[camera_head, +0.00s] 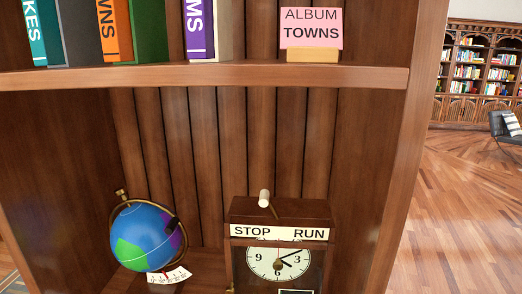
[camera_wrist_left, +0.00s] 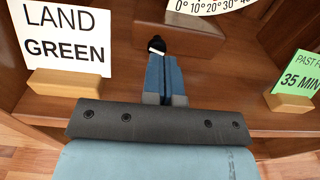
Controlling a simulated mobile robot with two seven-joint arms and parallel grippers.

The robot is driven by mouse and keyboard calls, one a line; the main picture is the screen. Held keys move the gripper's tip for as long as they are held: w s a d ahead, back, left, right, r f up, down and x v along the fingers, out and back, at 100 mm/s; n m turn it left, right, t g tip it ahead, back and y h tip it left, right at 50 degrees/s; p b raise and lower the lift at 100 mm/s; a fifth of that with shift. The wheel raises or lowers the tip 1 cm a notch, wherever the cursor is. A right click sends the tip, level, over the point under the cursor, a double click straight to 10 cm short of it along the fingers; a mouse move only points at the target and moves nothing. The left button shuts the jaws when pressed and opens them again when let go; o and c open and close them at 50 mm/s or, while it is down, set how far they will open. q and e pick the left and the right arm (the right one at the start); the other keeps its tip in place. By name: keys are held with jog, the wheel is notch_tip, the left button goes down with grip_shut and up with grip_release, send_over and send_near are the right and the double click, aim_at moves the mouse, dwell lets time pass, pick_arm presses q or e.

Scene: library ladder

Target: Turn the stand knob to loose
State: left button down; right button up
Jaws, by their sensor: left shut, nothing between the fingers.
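A small black knob with a pale mark (camera_wrist_left: 157,44) shows in the left wrist view, in front of a wooden block (camera_wrist_left: 190,30). My left gripper (camera_wrist_left: 163,60) is shut and empty, its tips close to the knob. I cannot tell whether they touch it or which way the knob is set. In the head view a blue and green globe (camera_head: 145,236) stands in the lower shelf bay, with a brass fitting (camera_head: 121,195) at its top and a white scale card (camera_head: 168,275) at its foot. My right gripper is in neither view.
A white LAND GREEN card (camera_wrist_left: 62,38) stands left of my left gripper and a green card (camera_wrist_left: 300,76) right. A clock (camera_head: 279,262) with a STOP/RUN lever (camera_head: 265,199) stands right of the globe. A shelf board (camera_head: 200,75) runs above. Open floor (camera_head: 470,200) lies right.

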pick_arm(q)
jog(key=shift+s+d+r+p, duration=0.2)
jog(key=shift+s+p, duration=0.1)
jog(key=shift+p, duration=0.3)
jog(key=shift+w+f, duration=0.15)
jog(key=shift+w, duration=0.3)
jog(key=w, duration=0.5)
jog(key=shift+d+f+b, duration=0.15)
jog(key=shift+d+b, duration=0.1)
jog(key=shift+b, duration=0.05)
jog(key=shift+w, duration=0.2)
jog(key=shift+r, duration=0.4)
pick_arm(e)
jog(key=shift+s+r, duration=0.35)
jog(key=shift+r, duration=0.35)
pick_arm(q)
jog(key=shift+w+r, duration=0.1)
jog(key=shift+b, duration=0.35)
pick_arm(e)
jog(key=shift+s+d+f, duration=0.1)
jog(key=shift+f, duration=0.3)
pick_arm(q)
jog(key=shift+f+b, duration=0.35)
jog(key=shift+b, duration=0.1)
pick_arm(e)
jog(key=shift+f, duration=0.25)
